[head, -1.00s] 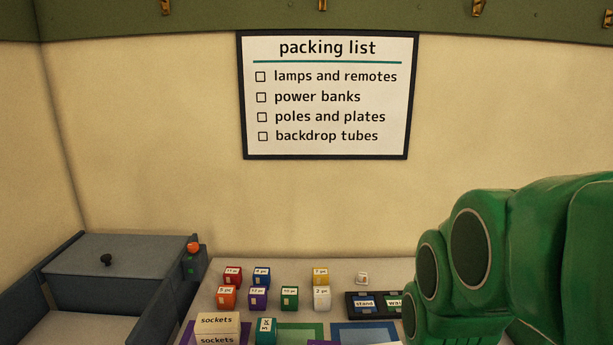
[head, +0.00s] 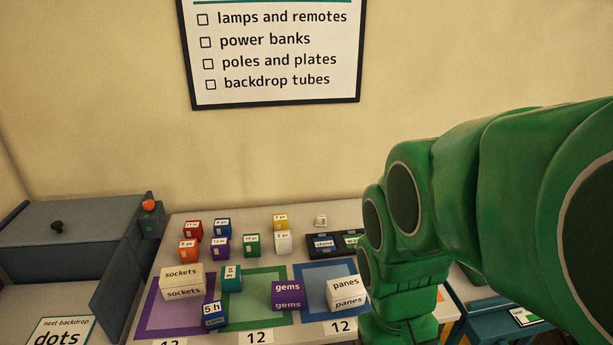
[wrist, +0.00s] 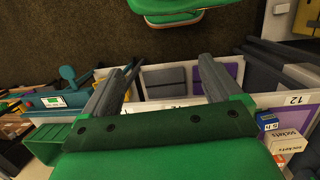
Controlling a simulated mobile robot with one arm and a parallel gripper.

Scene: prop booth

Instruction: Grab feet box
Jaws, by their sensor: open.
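I see no box labelled "feet" in either view. The labelled boxes on the table are a cream sockets box (head: 181,282) on the purple-framed mat, a purple gems box (head: 288,294) on the green-framed mat and a white panes box (head: 347,292) on the blue-framed mat. The sockets box also shows at the right edge of the wrist view (wrist: 287,143). My gripper (wrist: 158,68) is open and empty, its two grey fingers spread wide. In the head view my green arm covers the right side, and the fingers are hidden.
Small coloured cubes stand in rows at the back of the table (head: 190,215). A blue 5 h box (head: 214,315) and a teal box (head: 231,278) lie between the mats.

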